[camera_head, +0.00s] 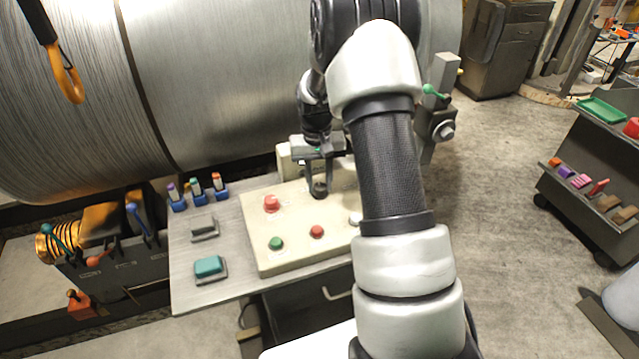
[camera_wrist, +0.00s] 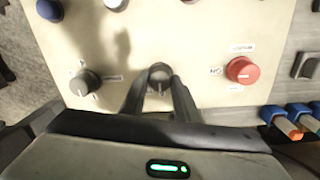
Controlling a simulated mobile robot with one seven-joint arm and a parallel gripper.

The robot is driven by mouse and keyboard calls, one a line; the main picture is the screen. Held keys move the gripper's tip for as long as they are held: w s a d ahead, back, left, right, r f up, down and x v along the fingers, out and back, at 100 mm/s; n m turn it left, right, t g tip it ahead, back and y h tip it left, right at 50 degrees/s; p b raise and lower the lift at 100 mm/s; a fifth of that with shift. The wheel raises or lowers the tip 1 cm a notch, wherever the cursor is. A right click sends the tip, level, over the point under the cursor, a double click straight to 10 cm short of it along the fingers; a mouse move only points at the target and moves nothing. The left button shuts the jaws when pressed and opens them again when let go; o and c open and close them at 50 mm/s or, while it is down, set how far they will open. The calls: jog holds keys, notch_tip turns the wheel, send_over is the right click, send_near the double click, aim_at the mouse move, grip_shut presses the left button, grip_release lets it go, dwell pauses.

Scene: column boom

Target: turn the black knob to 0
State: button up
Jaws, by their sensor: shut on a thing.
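The black knob (camera_wrist: 159,76) sits on the cream panel (camera_wrist: 210,30), between my fingertips in the wrist view. A pale pointer line on its face points toward the bottom of the wrist picture. My gripper (camera_wrist: 160,88) is shut on it, one finger on each side. In the head view, my gripper (camera_head: 319,182) reaches down over the far part of the cream panel (camera_head: 300,255), with the dark knob (camera_head: 319,190) just under its fingers. Any scale marks around this knob are hidden or too small to read.
A dark grey knob (camera_wrist: 86,82) and a red knob (camera_wrist: 242,70) flank the held knob. A green button (camera_head: 276,243) and a red button (camera_head: 317,231) lie nearer on the panel. A teal rocker (camera_head: 209,266) and small coloured levers (camera_head: 195,188) stand left. A large metal drum (camera_head: 220,80) rises behind.

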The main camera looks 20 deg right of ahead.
aim_at(317, 186)
dwell(0.3)
jog(key=o, duration=1)
jog(key=shift+o, duration=0.2)
notch_tip(317, 186, up, 18)
jog(key=shift+a+f, duration=0.25)
jog(key=shift+a, duration=0.05)
jog(key=s+a+r+n+t+p, duration=0.1)
jog(key=s+a+r+t, duration=0.15)
jog(key=s+r, duration=0.55)
jog(key=s+a+r+n+t+p, duration=0.1)
jog(key=s+a+r, duration=0.1)
jog(key=s, duration=0.7)
jog(key=s+a+r+t+p, duration=0.1)
jog(key=s+a+r+t, duration=0.1)
jog(key=s, duration=0.8)
jog(key=shift+s+a+r+n, duration=0.25)
jog(key=shift+a+r+n, duration=0.2)
jog(key=shift+a, duration=0.8)
